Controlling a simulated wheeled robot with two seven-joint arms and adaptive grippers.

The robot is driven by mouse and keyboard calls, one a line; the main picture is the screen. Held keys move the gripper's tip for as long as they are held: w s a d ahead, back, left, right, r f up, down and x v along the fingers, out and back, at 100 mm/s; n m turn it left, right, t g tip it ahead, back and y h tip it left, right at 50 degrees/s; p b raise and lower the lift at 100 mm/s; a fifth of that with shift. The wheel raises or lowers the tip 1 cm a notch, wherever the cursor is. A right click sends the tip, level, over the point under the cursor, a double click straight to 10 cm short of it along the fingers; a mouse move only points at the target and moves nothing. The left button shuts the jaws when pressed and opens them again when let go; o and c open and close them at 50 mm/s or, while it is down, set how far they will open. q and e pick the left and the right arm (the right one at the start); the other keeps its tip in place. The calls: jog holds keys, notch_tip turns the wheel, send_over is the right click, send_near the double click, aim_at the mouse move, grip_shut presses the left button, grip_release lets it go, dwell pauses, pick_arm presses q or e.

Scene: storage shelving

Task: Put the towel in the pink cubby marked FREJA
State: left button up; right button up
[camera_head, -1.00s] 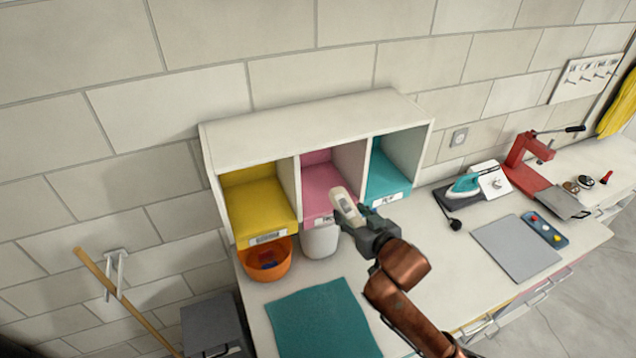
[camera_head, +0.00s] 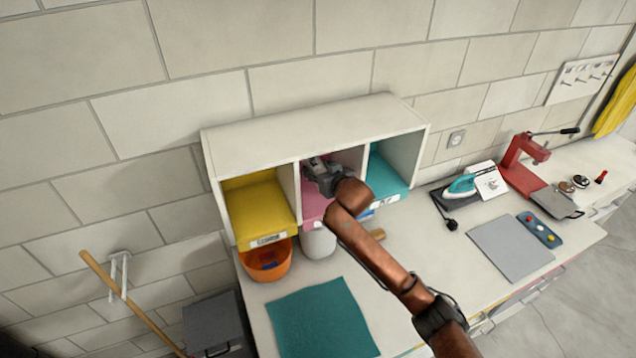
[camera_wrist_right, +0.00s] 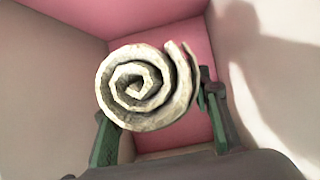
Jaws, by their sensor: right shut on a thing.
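The rolled, cream-coloured towel (camera_wrist_right: 140,88) shows end-on in the right wrist view, between the two fingers of my right gripper (camera_wrist_right: 160,118). The gripper is shut on it. In the head view my right gripper (camera_head: 318,172) reaches into the mouth of the pink cubby (camera_head: 312,208), the middle one of three. The gripper mostly hides the towel there. The cubby's pink back and floor (camera_wrist_right: 185,128) show around the towel in the wrist view, with pale walls at both sides. The arm covers most of the cubby's label. My left gripper is not in view.
A yellow cubby (camera_head: 258,208) is on the left and a teal cubby (camera_head: 383,176) on the right. Below stand an orange bowl (camera_head: 268,262) and a white container (camera_head: 318,243). A teal mat (camera_head: 322,322) lies in front. An iron (camera_head: 462,186) stands further right.

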notch_tip(320, 180, down, 3)
jog(key=shift+s+d+r, duration=0.1)
jog(key=shift+s+r, duration=0.05)
jog(key=shift+r, duration=0.05)
notch_tip(320, 180, down, 4)
jog(key=shift+r+p, duration=0.1)
jog(key=shift+p, duration=0.6)
jog(key=shift+w, duration=0.25)
jog(key=shift+f, duration=0.3)
jog(key=shift+f, duration=0.1)
jog(key=o, duration=1.4)
jog(key=shift+o, duration=0.2)
jog(key=shift+s, duration=0.1)
